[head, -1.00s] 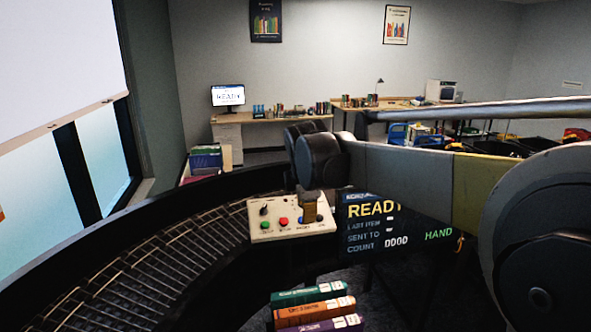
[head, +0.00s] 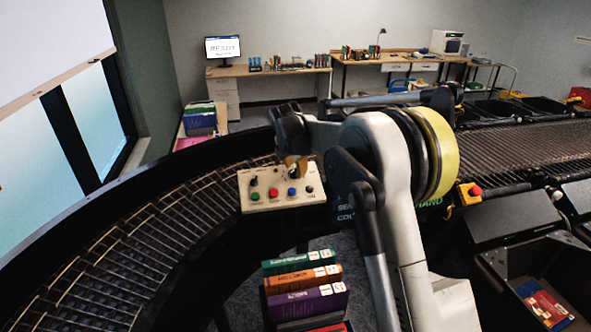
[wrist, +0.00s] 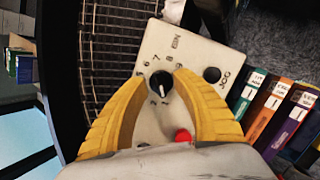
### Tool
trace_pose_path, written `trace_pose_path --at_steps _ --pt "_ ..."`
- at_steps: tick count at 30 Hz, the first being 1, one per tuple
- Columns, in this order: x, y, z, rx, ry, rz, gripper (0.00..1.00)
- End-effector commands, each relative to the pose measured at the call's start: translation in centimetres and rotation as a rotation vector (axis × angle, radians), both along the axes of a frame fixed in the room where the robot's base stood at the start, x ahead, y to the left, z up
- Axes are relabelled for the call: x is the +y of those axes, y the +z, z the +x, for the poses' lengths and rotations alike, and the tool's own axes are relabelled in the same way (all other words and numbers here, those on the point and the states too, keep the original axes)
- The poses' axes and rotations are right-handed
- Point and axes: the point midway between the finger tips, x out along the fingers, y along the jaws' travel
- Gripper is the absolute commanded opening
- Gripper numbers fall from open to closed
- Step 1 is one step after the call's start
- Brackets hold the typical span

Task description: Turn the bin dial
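The control panel (head: 262,205) is a cream box beside the curved roller track. It also shows in the wrist view (wrist: 160,45). The bin dial (wrist: 161,83) is a round black knob with a white pointer line and printed numbers around it. In the wrist view the pointer aims towards the gripper's palm. My gripper (wrist: 160,79) is open, with one yellow finger on each side of the dial and a small gap to both. In the head view my gripper (head: 295,165) is over the panel's far edge and partly hides the dial.
The panel carries a red button (head: 273,191), a blue button (head: 291,190) and another black knob (head: 254,180). Books (head: 304,280) stand close in front of it. The roller track (head: 120,255) curves left. A dark display behind my arm is mostly hidden.

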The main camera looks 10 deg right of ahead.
Motion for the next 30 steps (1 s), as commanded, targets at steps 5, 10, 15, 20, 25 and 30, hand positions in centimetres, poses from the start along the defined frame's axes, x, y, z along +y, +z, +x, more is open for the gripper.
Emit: trace_pose_path --at_steps 5,10,15,20,25,30 --pt "-0.26 -1.07 0.54 0.000 -0.001 0.000 0.32" --pt "-0.28 -1.17 0.57 0.000 -0.001 0.000 0.32" --pt "-0.27 -1.14 0.56 0.000 -0.001 0.000 0.10" --pt "-0.27 -1.13 0.55 0.000 -0.001 0.000 0.00" --pt "-0.27 -1.15 0.55 0.000 -0.002 0.000 0.00" --pt "-0.28 -1.19 0.54 0.001 -0.027 0.009 0.00"
